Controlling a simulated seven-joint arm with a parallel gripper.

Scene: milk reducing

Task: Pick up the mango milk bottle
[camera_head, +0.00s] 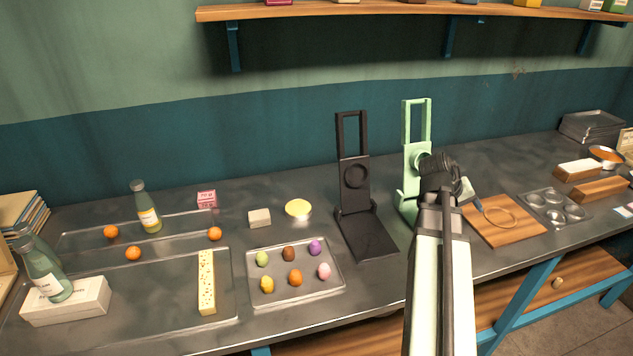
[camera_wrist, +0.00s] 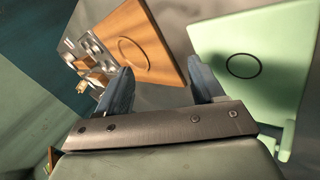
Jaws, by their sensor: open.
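A green-grey glass bottle with a yellow-and-white label (camera_head: 149,216) stands on the rear metal tray at the left in the head view. A second similar bottle with a pale label (camera_head: 45,270) is at the far left, by a white box; its label is too small to read. I cannot read which is mango milk. My gripper (camera_wrist: 162,88) is open and empty, with both fingers showing in the wrist view. In the head view it is far right of both bottles, near the green stand. Neither bottle shows in the wrist view.
A black stand (camera_head: 354,190) and the green stand (camera_head: 408,190) rise between my gripper and the bottles. Oranges (camera_head: 133,253) lie near the rear bottle. A tray of coloured eggs (camera_head: 325,291) is at centre; a wooden board (camera_head: 500,228) lies right.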

